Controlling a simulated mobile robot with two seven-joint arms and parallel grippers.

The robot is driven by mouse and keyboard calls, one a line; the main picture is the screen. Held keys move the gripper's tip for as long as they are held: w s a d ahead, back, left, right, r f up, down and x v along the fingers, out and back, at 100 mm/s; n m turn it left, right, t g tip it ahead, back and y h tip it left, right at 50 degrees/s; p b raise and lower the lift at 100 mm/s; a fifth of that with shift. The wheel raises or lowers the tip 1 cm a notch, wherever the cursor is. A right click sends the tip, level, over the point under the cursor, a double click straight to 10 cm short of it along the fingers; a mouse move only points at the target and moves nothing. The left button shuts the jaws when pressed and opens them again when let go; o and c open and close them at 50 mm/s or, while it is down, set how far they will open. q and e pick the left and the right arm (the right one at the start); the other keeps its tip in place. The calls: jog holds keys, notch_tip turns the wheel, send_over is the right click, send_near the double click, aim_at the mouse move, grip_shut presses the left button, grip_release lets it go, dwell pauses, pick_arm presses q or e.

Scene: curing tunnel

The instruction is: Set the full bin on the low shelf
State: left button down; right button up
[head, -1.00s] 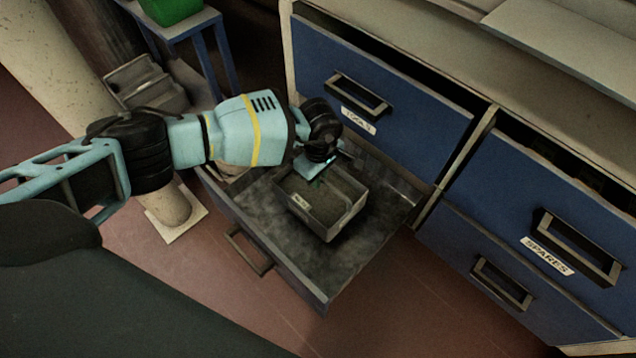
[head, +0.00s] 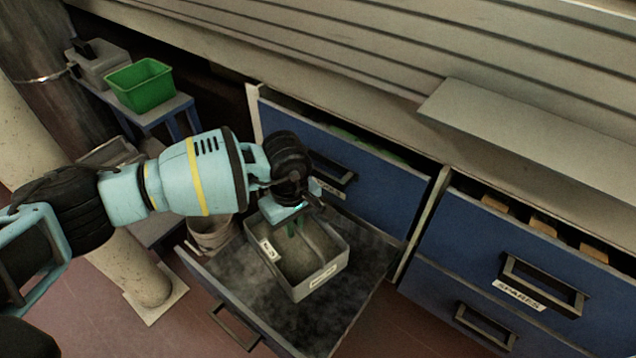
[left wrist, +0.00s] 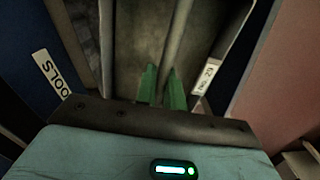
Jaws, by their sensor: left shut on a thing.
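A grey open-topped bin (head: 322,277) with white labels is over the pulled-out lower drawer (head: 225,268) in the head view. It looks raised slightly off the drawer floor. Its inside looks grey-brown, and I cannot make out its contents. My right gripper is not in view.
A blue-legged stand (head: 178,108) at the upper left holds a green bin (head: 141,86) and a grey box (head: 101,64). A pale post (head: 140,262) stands left of the drawer. The TOOLS drawer (head: 375,190) is partly open behind the bin. The SPARES drawer (head: 460,245) is at right.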

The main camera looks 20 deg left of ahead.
pick_arm(q)
jog(key=s+a+r+m+p, duration=0.1)
jog(key=s+r+m, duration=0.4)
jog(key=r, duration=0.5)
jog(key=s+a+r+m+p, duration=0.1)
jog(key=s+a+r+m, duration=0.2)
jog(key=s+r+m, duration=0.3)
jog(key=s+r, duration=0.3)
jog(key=s, duration=0.1)
jog(key=shift+s+r, duration=0.3)
jog(key=shift+r, duration=0.1)
